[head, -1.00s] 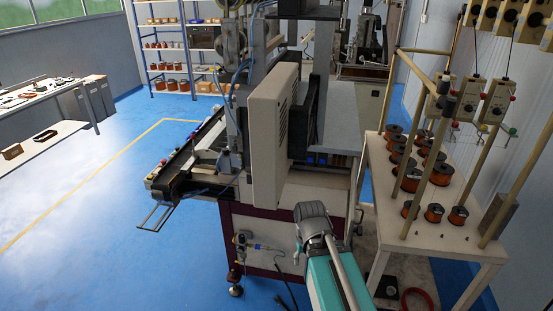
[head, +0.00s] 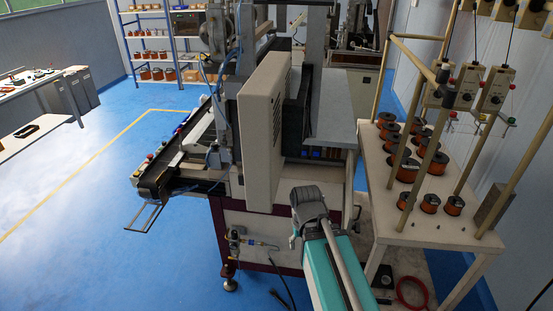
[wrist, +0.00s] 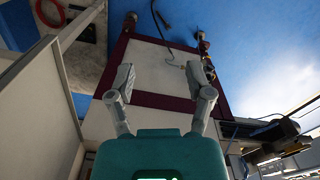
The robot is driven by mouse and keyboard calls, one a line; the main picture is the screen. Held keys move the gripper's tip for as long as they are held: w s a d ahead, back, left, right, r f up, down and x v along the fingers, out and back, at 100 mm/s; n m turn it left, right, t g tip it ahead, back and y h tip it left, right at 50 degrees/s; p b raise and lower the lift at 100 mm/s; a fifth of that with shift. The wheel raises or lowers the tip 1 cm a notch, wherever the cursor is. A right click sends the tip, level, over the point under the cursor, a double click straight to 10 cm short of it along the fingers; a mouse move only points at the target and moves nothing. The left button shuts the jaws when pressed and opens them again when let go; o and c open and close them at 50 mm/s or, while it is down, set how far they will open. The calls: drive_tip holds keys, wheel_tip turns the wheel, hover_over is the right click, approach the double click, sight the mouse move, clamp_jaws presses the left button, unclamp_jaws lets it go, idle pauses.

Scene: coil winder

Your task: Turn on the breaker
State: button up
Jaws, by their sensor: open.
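The coil winder (head: 262,130) stands in the middle of the head view, with a tall beige cabinet (head: 263,138) on its near side. I cannot make out a breaker in either view. My gripper shows in the wrist view (wrist: 160,82), with its two grey fingers spread apart and nothing between them. Behind the fingers is the winder's pale lower panel (wrist: 150,70) in a dark red frame. In the head view my teal arm reaches up in front of the winder's lower right part, and the gripper is mostly hidden by the arm's end.
A table (head: 420,222) with several copper wire spools and upright poles stands close on the right. A red hose (head: 412,293) and a black cable (head: 281,298) lie on the floor. A rail with a wire frame (head: 143,216) juts out left. Blue floor (head: 110,240) is open at left.

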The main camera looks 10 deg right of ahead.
drive_tip(key=w+d+f+m+t+h+b, duration=0.25)
drive_tip(key=w+h+b, duration=0.2)
drive_tip(key=w, duration=0.35)
drive_tip(key=w+d+f+m+t+h+b, duration=0.1)
drive_tip(key=w+d+m+t+h+b, duration=0.15)
drive_tip(key=w+t+b, duration=0.4)
drive_tip(key=w+a+r+n+t+b, duration=0.1)
drive_tip(key=w+a+r+t+b, duration=0.1)
drive_tip(key=w+a, duration=0.3)
drive_tip(key=w+a+r+n+t+b, duration=0.1)
drive_tip(key=w+a+t+b, duration=0.4)
drive_tip(key=w, duration=0.7)
drive_tip(key=shift+w+a+r, duration=0.35)
drive_tip(key=shift+a+r, duration=0.05)
drive_tip(key=shift+a, duration=0.05)
drive_tip(key=shift+w, duration=0.1)
drive_tip(key=x, duration=1.3)
drive_tip(key=shift+w+d+r, duration=0.2)
drive_tip(key=shift+w+r, duration=0.05)
drive_tip(key=shift+r, duration=0.05)
